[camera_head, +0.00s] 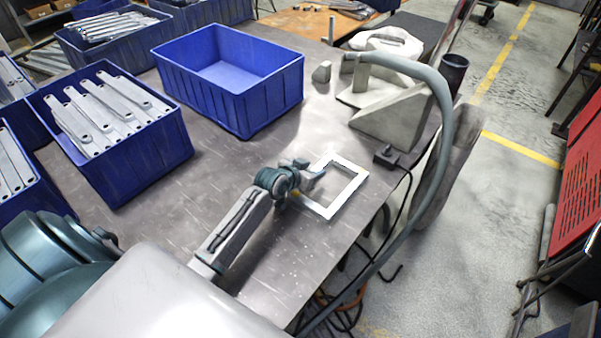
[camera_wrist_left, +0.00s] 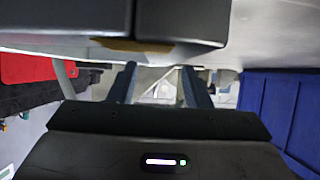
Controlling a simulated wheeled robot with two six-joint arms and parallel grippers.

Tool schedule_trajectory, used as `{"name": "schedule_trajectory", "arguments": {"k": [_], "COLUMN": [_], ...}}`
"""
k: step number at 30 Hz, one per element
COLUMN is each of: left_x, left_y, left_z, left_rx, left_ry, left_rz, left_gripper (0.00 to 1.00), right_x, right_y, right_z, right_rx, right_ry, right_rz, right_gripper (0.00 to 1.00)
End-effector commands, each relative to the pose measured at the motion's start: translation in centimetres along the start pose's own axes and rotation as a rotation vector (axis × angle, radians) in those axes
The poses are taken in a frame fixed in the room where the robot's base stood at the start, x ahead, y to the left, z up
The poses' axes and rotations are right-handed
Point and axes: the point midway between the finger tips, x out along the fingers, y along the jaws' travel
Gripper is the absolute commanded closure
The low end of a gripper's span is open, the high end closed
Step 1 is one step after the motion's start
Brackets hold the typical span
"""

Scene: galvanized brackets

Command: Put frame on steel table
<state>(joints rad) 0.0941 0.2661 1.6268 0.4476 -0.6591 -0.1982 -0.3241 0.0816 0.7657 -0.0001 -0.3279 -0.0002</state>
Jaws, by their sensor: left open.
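The frame (camera_head: 347,197) is a pale, open rectangle. It appears to lie flat on the grey steel table (camera_head: 215,175), near the table's right edge. My left gripper (camera_head: 316,172) is open at the frame's left side, over or against its upper-left bar; I cannot tell whether they touch. In the left wrist view the two fingers (camera_wrist_left: 158,90) stand apart with nothing clearly held between them. A dark bar fills the top of that view, and I cannot tell what it is. My right gripper is not in view.
An empty blue bin (camera_head: 270,98) stands at the back of the table. Another blue bin (camera_head: 150,160) holds several metal brackets. A grey machine part (camera_head: 390,120) stands behind the frame, with a thick hose (camera_head: 445,130) curving down on the right. The table's middle is clear.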

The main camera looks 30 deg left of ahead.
Motion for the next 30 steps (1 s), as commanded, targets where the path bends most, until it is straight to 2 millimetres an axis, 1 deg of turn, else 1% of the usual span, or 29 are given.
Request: {"name": "schedule_trajectory", "arguments": {"k": [1, 9, 12, 15, 20, 30], "left_x": [-1.0, -6.6, -8.3, -9.4, -10.2, -10.3], "left_y": [0.0, 0.0, 0.0, 0.0, 0.0, 0.1], "left_z": [0.1, 0.1, 0.1, 0.1, 0.0, 0.0], "left_rx": [0.004, 0.005, 0.005, 0.003, 0.001, 0.0], "left_ry": [-0.001, -0.001, -0.001, -0.001, 0.0, 0.0], "left_rz": [0.0, 0.0, 0.0, 0.0, 0.001, 0.001], "left_gripper": [0.56, 0.56, 0.56, 0.56, 0.56, 0.56], "right_x": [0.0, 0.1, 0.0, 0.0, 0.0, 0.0], "right_y": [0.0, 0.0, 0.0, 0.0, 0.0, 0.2], "right_z": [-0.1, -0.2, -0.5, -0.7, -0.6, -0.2], "right_rx": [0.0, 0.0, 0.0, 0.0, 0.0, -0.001], "right_ry": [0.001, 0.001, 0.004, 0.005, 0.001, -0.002], "right_rz": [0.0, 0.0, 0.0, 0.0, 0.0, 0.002], "right_gripper": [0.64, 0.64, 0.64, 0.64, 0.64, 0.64]}}
